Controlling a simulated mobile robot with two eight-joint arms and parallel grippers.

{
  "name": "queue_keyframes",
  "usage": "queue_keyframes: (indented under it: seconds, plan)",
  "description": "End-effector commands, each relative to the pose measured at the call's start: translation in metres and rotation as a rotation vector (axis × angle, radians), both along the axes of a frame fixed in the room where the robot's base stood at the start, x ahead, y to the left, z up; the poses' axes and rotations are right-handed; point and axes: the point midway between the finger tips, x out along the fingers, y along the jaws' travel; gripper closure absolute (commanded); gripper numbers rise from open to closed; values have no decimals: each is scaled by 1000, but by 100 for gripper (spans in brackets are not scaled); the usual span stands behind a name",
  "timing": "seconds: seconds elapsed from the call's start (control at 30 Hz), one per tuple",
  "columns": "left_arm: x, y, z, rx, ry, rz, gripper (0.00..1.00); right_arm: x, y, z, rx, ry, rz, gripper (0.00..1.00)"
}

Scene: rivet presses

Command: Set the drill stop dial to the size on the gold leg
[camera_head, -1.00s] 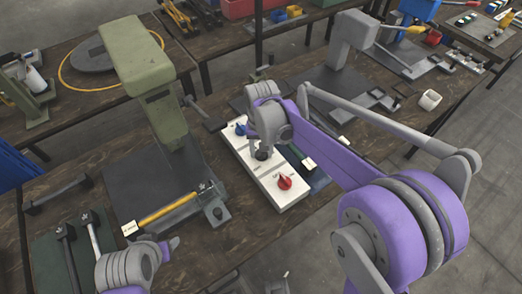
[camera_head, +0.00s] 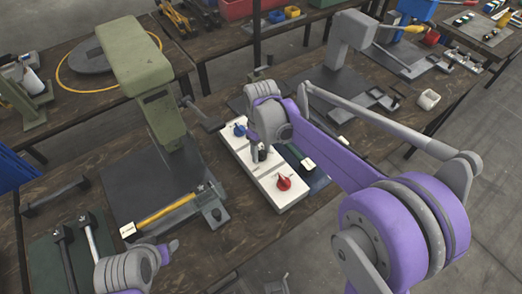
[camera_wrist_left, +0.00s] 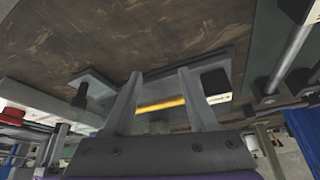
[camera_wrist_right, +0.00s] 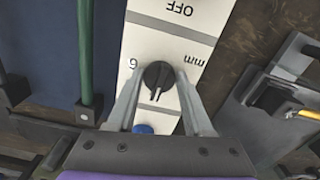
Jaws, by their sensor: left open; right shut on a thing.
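A white panel (camera_head: 233,144) carries a blue knob (camera_head: 239,130), a black dial (camera_head: 262,154) and a red knob (camera_head: 284,183). My right gripper (camera_wrist_right: 156,84) is shut on the black dial (camera_wrist_right: 158,76), with a finger on each side. My left gripper (camera_wrist_left: 158,78) is open and empty near the gold leg (camera_wrist_left: 160,104).
The green press (camera_head: 140,70) stands left of the panel, and a grey press (camera_head: 350,50) stands behind it. Dark and silver rods (camera_head: 90,235) lie on a green mat at lower left. A green rod with a white tag (camera_head: 308,163) lies right of the panel.

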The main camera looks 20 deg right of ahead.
Motion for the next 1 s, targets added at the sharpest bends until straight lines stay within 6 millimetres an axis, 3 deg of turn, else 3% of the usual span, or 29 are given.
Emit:
queue_keyframes:
  seconds: [0.67, 0.7, 0.87, 1.0]
  plan:
    - [0, 0, 0, 0, 0, 0, 42, 1, 0, 1, 0, -1, 65, 100]
    - [0, 0, 0, 0, 0, 0, 42, 1, 0, 1, 0, -1, 65, 45]
    - [0, 0, 0, 0, 0, 0, 42, 0, 0, 0, 0, -1, 64, 19]
    - [0, 0, 0, 0, 0, 0, 42, 0, 0, 0, -1, -1, 64, 19]
